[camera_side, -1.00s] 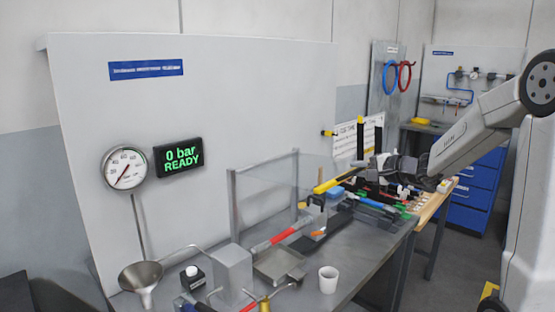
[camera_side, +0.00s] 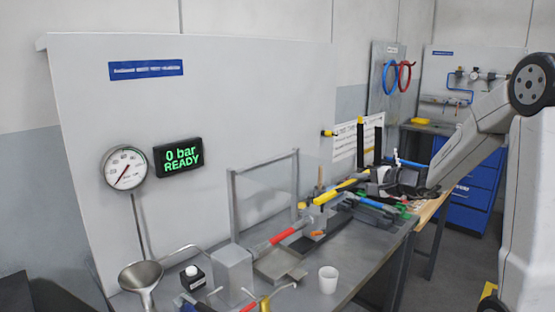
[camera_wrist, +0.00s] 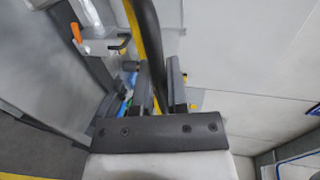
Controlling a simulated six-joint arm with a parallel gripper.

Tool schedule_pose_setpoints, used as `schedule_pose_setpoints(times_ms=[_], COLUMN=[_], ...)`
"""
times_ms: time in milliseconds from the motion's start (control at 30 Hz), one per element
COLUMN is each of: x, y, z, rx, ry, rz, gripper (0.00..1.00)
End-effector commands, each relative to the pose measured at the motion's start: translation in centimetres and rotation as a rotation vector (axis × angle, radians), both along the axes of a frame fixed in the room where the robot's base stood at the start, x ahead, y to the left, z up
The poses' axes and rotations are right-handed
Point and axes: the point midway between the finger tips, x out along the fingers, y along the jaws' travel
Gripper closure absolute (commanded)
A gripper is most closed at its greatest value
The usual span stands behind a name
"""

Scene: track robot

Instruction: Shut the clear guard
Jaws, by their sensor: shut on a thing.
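The clear guard (camera_side: 265,193) is a see-through panel in a grey frame on the bench, at the centre of the side view. It stands upright; its exact swing angle is hard to judge. My gripper (camera_wrist: 158,65) is shut on a dark curved bar (camera_wrist: 146,25) that passes between its two fingers in the wrist view. A yellow bar (camera_wrist: 131,22) runs behind it. In the side view, my gripper (camera_side: 383,180) is right of the guard, at the far end of a long yellow bar (camera_side: 335,191). The grip itself is too small to see there.
A red-sleeved rod (camera_side: 284,236), a grey block (camera_side: 234,270), a metal tray (camera_side: 280,265) and a white cup (camera_side: 328,280) are on the bench left of my gripper. Black-and-yellow posts (camera_side: 360,141) stand behind it. An orange part (camera_wrist: 76,32) shows in the wrist view.

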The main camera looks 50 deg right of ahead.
Motion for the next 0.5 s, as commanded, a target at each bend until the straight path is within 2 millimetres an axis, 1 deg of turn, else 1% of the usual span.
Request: schedule_pose_setpoints(times_ms=[500], x=[-0.1], y=[0.0], z=[-3.3], rx=[0.001], ry=[0.000], rz=[0.001], gripper=[1.00])
